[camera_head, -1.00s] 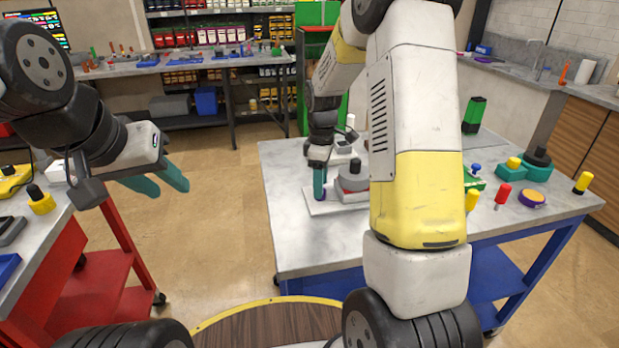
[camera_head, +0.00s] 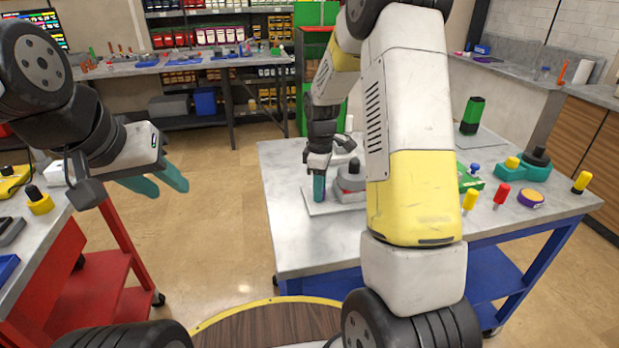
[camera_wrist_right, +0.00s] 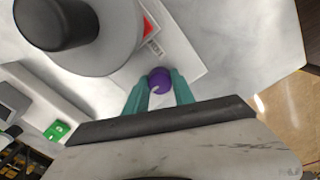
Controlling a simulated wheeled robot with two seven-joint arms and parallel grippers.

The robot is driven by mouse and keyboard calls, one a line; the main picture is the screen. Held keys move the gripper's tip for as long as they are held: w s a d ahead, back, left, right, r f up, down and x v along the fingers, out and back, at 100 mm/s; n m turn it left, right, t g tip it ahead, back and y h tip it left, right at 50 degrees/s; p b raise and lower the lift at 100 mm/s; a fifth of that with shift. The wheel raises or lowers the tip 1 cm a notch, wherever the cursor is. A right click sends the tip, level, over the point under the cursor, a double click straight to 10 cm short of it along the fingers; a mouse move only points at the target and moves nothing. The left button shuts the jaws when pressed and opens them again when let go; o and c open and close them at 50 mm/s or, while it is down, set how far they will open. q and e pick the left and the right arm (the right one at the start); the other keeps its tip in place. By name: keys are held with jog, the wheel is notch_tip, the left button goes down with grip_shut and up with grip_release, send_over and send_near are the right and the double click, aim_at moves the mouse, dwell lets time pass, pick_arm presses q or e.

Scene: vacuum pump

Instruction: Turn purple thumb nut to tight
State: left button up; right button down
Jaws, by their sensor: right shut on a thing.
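The purple thumb nut (camera_wrist_right: 159,80) shows in the right wrist view, on the pale base plate (camera_wrist_right: 190,50) of the vacuum pump (camera_wrist_right: 110,40). My right gripper (camera_wrist_right: 160,88) has its teal fingers shut on the nut, one on each side. In the head view my right gripper (camera_head: 319,188) points straight down at the near left of the pump (camera_head: 351,182), and its fingers hide the nut. A marking beside the nut is too small to read. My left gripper (camera_head: 160,182) is open and empty, over the floor beside the red cart.
The pump stands on a grey-topped blue table (camera_head: 310,245). A red cart (camera_head: 75,245) stands at left.

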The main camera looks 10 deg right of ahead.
jog(key=shift+m, duration=0.3)
jog(key=m, duration=0.5)
jog(key=shift+m, duration=0.3)
jog(key=m, duration=1.1)
jog(key=shift+m, duration=0.4)
jog(key=m, duration=0.5)
jog(key=shift+m, duration=0.3)
jog(key=c, duration=1.1)
grip_release()
jog(key=shift+o, duration=0.2)
